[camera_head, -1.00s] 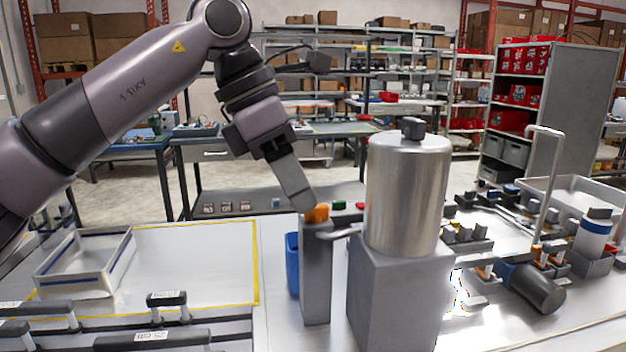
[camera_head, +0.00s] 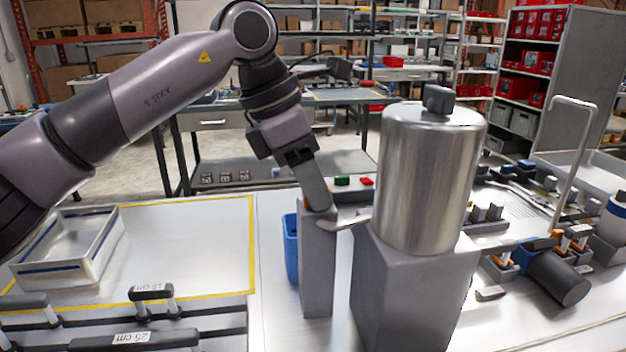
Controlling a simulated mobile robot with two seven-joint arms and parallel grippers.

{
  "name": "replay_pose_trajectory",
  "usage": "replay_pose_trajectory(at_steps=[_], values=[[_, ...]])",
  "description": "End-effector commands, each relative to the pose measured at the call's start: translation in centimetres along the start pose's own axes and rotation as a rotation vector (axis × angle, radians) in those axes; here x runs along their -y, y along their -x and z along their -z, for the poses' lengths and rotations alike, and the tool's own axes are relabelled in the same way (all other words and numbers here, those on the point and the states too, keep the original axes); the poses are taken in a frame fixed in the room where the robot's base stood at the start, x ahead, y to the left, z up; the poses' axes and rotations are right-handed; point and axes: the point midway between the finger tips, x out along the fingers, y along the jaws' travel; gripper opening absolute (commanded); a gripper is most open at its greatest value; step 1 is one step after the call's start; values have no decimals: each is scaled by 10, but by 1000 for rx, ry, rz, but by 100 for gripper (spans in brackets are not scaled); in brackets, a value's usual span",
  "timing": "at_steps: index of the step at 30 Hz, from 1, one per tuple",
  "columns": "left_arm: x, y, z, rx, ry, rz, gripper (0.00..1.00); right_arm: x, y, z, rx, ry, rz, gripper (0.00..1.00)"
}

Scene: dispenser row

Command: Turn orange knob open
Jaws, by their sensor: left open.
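My left gripper (camera_head: 318,200) points down with its fingertips at the top of a narrow grey post (camera_head: 316,270). The gripper is open, though I see it edge-on. A short metal spout (camera_head: 344,222) runs between the post top and a large steel canister (camera_head: 425,180) on a grey block (camera_head: 410,300). My right gripper is not in view.
A blue container (camera_head: 291,248) stands left behind the post. A green button (camera_head: 342,181) and a red button (camera_head: 367,181) sit behind it. A white tray (camera_head: 88,262) and black handles lie at left. Several tools and a dark cylinder (camera_head: 560,279) crowd the right.

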Motion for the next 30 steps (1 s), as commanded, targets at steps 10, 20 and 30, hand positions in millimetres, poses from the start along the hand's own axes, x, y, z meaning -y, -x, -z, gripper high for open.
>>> replay_pose_trajectory(at_steps=[10,20,30], values=[[0,-3,0,1,-1,-1,25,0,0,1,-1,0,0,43],[0,-3,0,1,4,-3,0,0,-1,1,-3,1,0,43],[1,-4,0,2,125,-57,0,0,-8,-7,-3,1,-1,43]])
